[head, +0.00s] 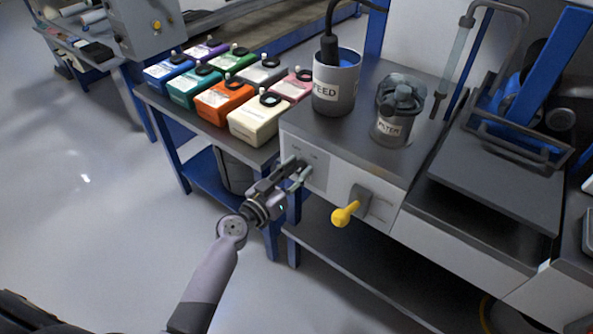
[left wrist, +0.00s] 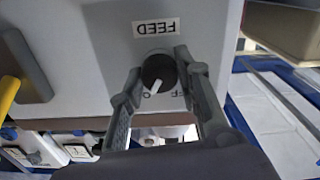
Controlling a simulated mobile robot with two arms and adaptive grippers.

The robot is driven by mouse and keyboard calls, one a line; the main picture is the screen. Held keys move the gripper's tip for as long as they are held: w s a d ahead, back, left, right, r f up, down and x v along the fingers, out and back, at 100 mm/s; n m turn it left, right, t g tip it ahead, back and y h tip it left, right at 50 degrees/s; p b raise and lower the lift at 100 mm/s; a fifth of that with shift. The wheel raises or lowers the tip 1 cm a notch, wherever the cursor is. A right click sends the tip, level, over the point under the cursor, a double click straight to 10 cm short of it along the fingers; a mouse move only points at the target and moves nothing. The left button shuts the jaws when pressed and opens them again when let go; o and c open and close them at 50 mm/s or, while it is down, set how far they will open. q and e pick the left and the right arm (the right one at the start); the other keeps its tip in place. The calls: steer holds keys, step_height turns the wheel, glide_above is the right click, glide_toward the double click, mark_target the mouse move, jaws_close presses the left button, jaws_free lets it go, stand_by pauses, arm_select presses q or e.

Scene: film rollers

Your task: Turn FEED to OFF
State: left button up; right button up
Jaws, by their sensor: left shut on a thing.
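The FEED knob (left wrist: 158,72) is a round dark dial with a white pointer line, on a pale panel under an upside-down FEED label (left wrist: 156,27). In the left wrist view the pointer is aimed downward and slightly left. Letters below the knob are partly covered, so I cannot read the positions fully. My left gripper (left wrist: 160,75) has one finger on each side of the knob and is shut on it. In the head view the left gripper (head: 298,170) reaches the front of the grey cabinet (head: 345,160) and hides the knob. My right gripper is not in view.
A yellow lever (head: 345,213) sticks out of the cabinet front, right of the gripper. A FEED can (head: 336,92) and a FILTER jar (head: 392,130) stand on top. Several coloured boxes, including a cream one (head: 257,120), sit on the left bench. The floor at left is clear.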

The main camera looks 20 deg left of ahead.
arm_select(q)
steer(key=c, duration=0.4)
